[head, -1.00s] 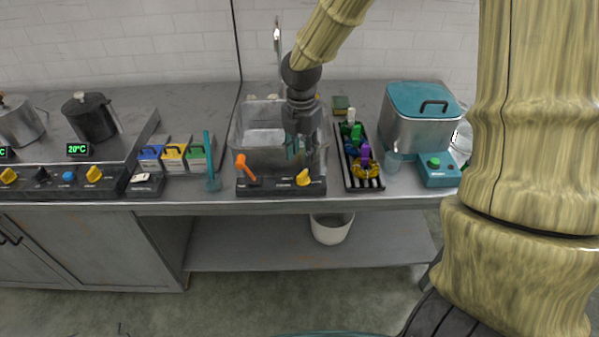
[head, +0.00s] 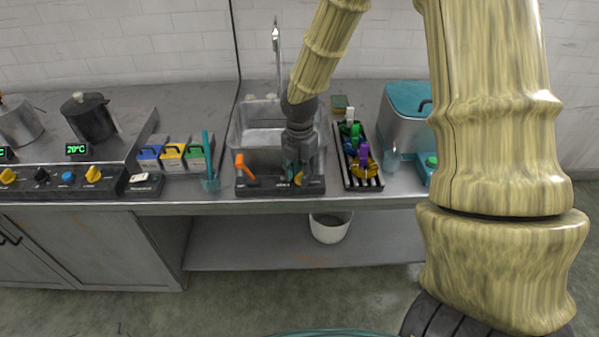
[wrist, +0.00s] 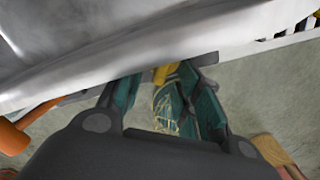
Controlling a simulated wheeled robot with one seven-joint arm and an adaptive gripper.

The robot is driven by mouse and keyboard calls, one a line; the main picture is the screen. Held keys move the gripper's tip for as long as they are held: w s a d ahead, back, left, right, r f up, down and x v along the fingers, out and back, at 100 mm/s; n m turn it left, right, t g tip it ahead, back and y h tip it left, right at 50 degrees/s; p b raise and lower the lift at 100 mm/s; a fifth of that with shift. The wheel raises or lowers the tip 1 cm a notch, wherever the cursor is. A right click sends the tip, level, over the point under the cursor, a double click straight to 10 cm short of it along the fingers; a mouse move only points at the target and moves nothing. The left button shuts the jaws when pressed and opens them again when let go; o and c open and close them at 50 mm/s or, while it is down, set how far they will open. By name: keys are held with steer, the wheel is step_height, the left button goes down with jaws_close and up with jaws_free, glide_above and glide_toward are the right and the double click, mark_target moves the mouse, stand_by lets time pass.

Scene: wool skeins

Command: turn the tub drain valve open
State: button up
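The metal tub (head: 240,130) stands on the counter, with a dark control panel (head: 268,190) along its front. An orange lever (head: 243,165) sits at the panel's left and a yellow knob (head: 299,178) at its right; no label shows which is the drain valve. My gripper (head: 296,176) points down at the yellow knob and partly hides it. In the wrist view, the teal fingers (wrist: 160,88) are apart, and the yellow knob (wrist: 164,73) shows between their tips, nearer the right finger. Contact cannot be told. The orange lever (wrist: 12,137) is at the left edge.
A rack of coloured items (head: 376,184) stands close right of the tub. A teal-handled tool in a cup (head: 210,182) and coloured boxes (head: 172,155) are at left. A white bucket (head: 329,230) sits on the shelf below. A faucet (head: 277,60) rises behind the tub.

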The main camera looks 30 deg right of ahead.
jaws_close()
steer(key=shift+r+m+p, duration=0.1)
steer(key=shift+m+p, duration=0.2)
steer(key=shift+p, duration=0.05)
steer(key=shift+w+m+p, duration=0.1)
steer(key=shift+m+p, duration=0.5)
steer(key=shift+w+r+m+p, duration=0.1)
steer(key=shift+w+m+p, duration=0.05)
steer(key=shift+m+p, duration=0.95)
steer(key=m+p, duration=0.2)
steer(key=m, duration=0.1)
steer(key=shift+w+m, duration=0.2)
steer(key=shift+m, duration=0.1)
steer(key=shift+w+m+p, duration=0.2)
steer(key=shift+m+p, duration=0.45)
steer(key=shift+m, duration=1.15)
